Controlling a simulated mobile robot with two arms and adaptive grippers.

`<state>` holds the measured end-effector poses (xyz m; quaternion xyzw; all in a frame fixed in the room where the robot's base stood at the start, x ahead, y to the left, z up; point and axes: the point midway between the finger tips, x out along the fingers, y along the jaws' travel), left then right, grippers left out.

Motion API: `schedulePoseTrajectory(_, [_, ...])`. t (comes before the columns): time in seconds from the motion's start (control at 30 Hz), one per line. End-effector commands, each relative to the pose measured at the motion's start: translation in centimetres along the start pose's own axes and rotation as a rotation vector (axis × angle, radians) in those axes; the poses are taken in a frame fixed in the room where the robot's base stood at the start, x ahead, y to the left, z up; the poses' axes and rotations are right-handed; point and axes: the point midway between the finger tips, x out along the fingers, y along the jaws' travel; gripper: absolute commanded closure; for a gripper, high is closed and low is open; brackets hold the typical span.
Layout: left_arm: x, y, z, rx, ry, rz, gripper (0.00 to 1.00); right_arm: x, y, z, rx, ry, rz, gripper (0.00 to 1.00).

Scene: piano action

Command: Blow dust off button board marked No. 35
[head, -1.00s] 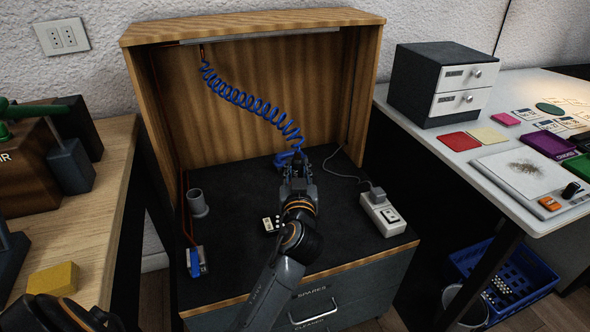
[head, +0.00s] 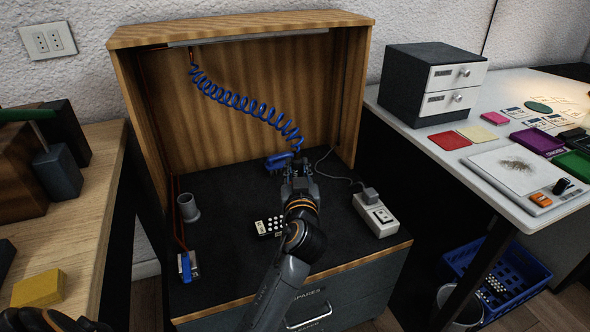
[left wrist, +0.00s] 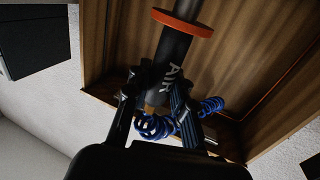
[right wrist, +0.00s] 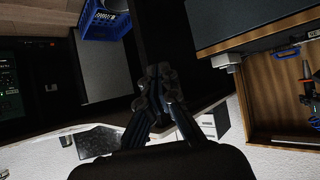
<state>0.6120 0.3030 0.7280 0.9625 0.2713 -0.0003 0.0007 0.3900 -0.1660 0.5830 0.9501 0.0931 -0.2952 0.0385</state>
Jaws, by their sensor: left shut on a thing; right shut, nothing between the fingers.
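My left gripper (head: 299,170) is above the bench, beyond the board. In the left wrist view it (left wrist: 154,98) is shut on a dark air tool (left wrist: 172,57) marked AIR, with an orange ring. A blue coiled hose (head: 247,104) runs from the cabinet's upper left down to that gripper. In the right wrist view my right gripper (right wrist: 158,92) is shut and empty, away from the bench.
A grey cup (head: 188,208) and a small blue-and-white item (head: 187,266) stand at the bench's left. A white power strip (head: 376,215) is at the right. Wooden cabinet walls (head: 140,117) close the back and sides. The bench's front middle is clear.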

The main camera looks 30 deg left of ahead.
Motion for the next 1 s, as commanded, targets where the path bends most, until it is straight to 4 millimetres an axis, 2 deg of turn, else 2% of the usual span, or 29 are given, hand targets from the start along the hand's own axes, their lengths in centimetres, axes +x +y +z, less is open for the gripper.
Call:
schedulePoseTrajectory(0.8, [0.4,1.5,-0.1,0.000,0.002,0.001,1.00,0.4,-0.6,-3.8,0.005,0.182,-0.012,1.00])
schedulePoseTrajectory(1.0, [0.6,1.4,-0.1,0.000,0.002,0.000,1.00,0.4,-0.6,-4.2,0.004,0.194,-0.011,1.00])
